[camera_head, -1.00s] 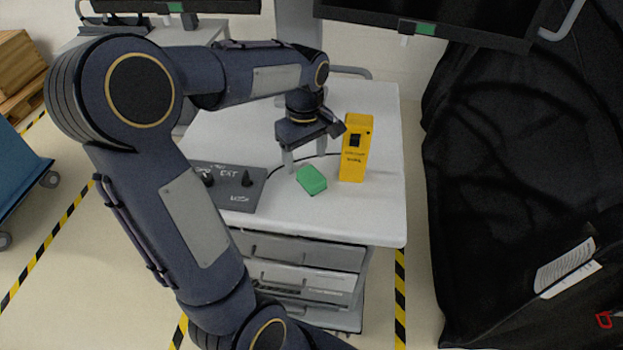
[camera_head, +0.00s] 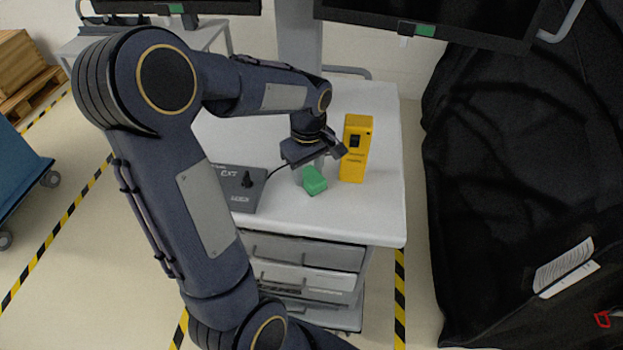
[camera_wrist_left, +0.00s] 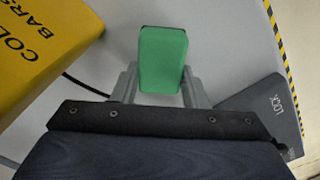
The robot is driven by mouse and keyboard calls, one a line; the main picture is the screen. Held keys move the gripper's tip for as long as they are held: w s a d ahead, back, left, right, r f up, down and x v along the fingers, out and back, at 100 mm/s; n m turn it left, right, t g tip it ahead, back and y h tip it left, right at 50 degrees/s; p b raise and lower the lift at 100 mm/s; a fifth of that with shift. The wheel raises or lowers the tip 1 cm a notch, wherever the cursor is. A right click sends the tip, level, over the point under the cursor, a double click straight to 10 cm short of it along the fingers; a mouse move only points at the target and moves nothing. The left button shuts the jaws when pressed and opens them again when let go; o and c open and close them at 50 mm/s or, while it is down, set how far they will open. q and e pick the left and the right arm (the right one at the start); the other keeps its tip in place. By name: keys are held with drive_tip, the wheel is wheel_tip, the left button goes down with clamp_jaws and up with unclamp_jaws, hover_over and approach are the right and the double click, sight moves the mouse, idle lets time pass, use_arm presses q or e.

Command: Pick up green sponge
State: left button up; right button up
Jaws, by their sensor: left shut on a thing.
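The green sponge (camera_head: 314,181) is on the white cart top (camera_head: 378,214), near its front edge. In the left wrist view the sponge (camera_wrist_left: 163,58) sits between the two grey fingers (camera_wrist_left: 160,85), one on each side. I cannot tell whether the sponge is clear of the cart top. My right gripper is not in view.
A yellow box (camera_head: 356,148) stands upright just right of the gripper; it fills the upper left of the wrist view (camera_wrist_left: 40,50). A black covered cart (camera_head: 520,170) stands at the right.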

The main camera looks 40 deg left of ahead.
use_arm(q)
drive_tip(key=shift+r, duration=0.15)
drive_tip(key=shift+r, duration=0.6)
drive_tip(key=s+r+b, duration=0.1)
drive_tip(key=s+r, duration=1)
drive_tip(key=s, duration=0.3)
drive_tip(key=shift+a+r+b, duration=0.3)
drive_tip(key=shift+a+b, duration=0.05)
drive_tip(key=shift+a, duration=0.05)
drive_tip(key=o, duration=0.4)
drive_tip(key=c, duration=0.3)
drive_tip(key=shift+c, duration=0.2)
